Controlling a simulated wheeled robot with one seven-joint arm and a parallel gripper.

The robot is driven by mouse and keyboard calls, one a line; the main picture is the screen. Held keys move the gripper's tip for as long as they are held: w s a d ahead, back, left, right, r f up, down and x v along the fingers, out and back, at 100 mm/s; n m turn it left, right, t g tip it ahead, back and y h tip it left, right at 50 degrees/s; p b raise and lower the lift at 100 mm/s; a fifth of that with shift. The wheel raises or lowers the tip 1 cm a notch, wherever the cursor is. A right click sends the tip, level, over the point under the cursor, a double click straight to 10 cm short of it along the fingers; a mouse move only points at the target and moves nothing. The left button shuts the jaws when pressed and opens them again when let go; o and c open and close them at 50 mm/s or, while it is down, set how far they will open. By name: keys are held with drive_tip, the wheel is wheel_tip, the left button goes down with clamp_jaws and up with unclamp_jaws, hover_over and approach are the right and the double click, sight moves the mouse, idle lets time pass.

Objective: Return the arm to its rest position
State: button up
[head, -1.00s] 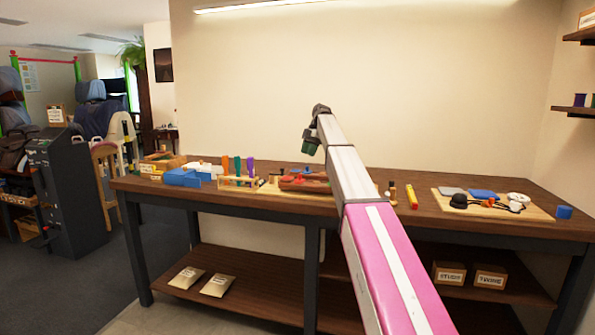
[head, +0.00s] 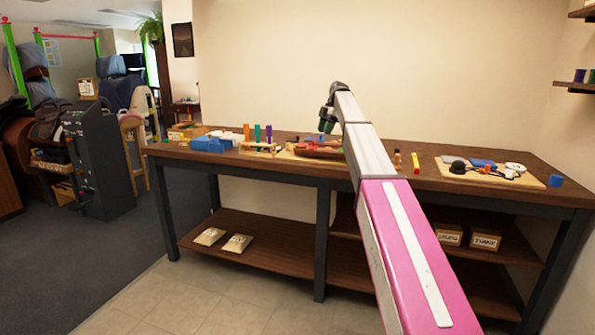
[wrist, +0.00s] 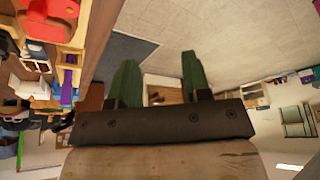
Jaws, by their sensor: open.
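My arm, pink and white with a grey forearm, reaches up and forward from the lower right of the head view. My gripper (head: 326,123) hangs at its far end, in front of the wall and above the back of the workbench (head: 430,178). In the wrist view my gripper (wrist: 158,85) shows two green fingers spread apart with nothing between them. Beyond the fingers are floor and wall. A red item (wrist: 45,20) on the bench shows at the upper left of the wrist view.
On the bench are a blue bin (head: 207,144), a rack of coloured-handled tools (head: 258,148), a reddish-brown piece (head: 318,149) and a board with small items (head: 520,179). Open floor (head: 60,250) lies left.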

drive_tip(key=s+d+f+m+t+h, duration=0.15)
drive_tip(key=s+f+m, duration=0.6)
drive_tip(key=f, duration=0.75)
drive_tip(key=s+d+f+m+g, duration=0.15)
drive_tip(key=s+f+m, duration=0.25)
drive_tip(key=s+f, duration=0.85)
drive_tip(key=s+d+f+m+t+h, duration=0.1)
drive_tip(key=s+f+m, duration=0.4)
drive_tip(key=s+f, duration=0.5)
drive_tip(key=s+d+f+m+t+h, duration=0.1)
drive_tip(key=s+d+f+m, duration=0.2)
drive_tip(key=s+f+m, duration=0.3)
drive_tip(key=s+f, duration=0.4)
drive_tip(key=s, duration=0.6)
